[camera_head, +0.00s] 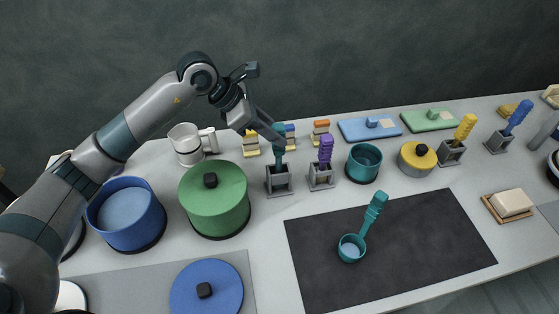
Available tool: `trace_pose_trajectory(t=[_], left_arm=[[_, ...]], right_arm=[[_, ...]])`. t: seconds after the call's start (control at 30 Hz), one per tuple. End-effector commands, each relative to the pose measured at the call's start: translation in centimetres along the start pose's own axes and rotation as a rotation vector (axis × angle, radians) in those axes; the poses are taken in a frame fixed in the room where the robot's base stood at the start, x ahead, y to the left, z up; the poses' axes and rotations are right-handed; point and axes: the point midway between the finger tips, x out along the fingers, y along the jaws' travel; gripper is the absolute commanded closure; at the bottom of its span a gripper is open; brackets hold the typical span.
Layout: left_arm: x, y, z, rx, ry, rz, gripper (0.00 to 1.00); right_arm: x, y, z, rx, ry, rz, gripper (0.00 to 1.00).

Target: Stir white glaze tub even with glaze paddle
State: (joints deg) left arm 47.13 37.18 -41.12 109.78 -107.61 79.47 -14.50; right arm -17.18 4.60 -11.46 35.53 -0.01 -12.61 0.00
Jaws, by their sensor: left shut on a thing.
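My left gripper (273,132) reaches in from the upper left and is shut on the teal handle of a tool (280,154), likely the glaze paddle. The tool stands upright, its lower end hidden in a grey holder (279,182). An open blue tub (135,226) with pale, bluish-white contents (124,208) stands at the left, partly behind my left arm. It may be the white glaze tub; I see no label. A blue lid (222,283) lies flat in front. My right gripper is not in view.
A green lidded tub (214,207) stands between the blue tub and the holder. A purple-handled tool (326,149) stands in a holder to the right. A white mug (188,151) is behind. A teal ladle (372,212) lies on the dark mat (430,240), which has free room.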

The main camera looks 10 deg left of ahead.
Motion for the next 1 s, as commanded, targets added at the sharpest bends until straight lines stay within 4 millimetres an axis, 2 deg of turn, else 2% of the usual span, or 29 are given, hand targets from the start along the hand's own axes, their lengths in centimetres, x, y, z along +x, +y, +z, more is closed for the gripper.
trace_pose_trajectory(t=[0.5, 1.0], left_arm=[[-1.3, 0.0, 1.1, 0.0, 0.0, 0.0, 1.0], [-1.5, 0.0, 1.2, 0.0, -0.001, 0.0, 1.0]], right_arm=[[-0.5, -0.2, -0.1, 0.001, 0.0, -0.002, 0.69], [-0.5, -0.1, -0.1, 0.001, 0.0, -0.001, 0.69]])
